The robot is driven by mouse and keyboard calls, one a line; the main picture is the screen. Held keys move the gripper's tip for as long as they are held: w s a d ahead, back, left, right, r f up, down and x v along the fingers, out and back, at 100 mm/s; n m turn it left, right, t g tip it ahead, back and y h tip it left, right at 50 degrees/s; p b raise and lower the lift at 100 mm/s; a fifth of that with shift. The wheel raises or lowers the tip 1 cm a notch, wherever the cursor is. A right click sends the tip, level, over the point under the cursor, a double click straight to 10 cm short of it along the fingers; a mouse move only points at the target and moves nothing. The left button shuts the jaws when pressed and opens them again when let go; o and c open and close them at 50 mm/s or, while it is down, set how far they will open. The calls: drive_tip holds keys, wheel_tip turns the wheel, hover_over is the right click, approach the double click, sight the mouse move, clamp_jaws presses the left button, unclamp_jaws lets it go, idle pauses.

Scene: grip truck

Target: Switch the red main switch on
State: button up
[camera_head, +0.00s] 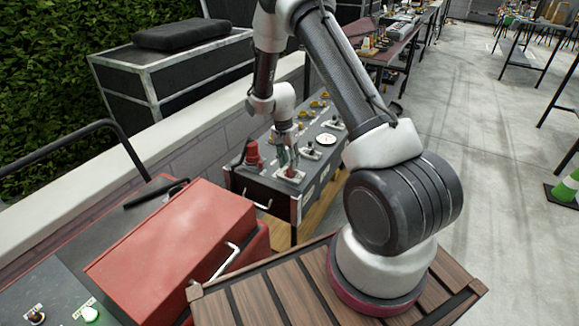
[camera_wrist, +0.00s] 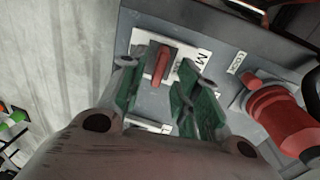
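The red main switch (camera_wrist: 160,65) is a red lever on a white plate marked with a letter M, in the wrist view at upper centre. My gripper (camera_wrist: 157,85) is open, with its green-padded fingers on either side of the lever, and nothing is seen pinched between them. In the head view my gripper (camera_head: 288,158) is low over the near end of the control box (camera_head: 262,192). Whether the fingers touch the lever cannot be told.
A red toolbox (camera_head: 175,240) is in front, and a low wall (camera_head: 150,145) runs behind.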

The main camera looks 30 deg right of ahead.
drive_tip(key=shift+s+d+f, duration=0.1)
drive_tip(key=shift+f, duration=1.15)
drive_tip(key=shift+c, duration=0.2)
clamp_jaws()
drive_tip(key=shift+w+a+f+g+h, duration=0.15)
drive_tip(key=shift+w+a+g+h, duration=0.15)
drive_tip(key=shift+g+h, duration=0.25)
drive_tip(key=shift+w+a+f+g+h, duration=0.1)
drive_tip(key=shift+w+g+h, duration=0.1)
drive_tip(key=shift+g+h, duration=0.3)
drive_tip(key=shift+w+a+g+h, duration=0.1)
drive_tip(key=shift+w+g+h, duration=0.05)
drive_tip(key=shift+g, duration=0.5)
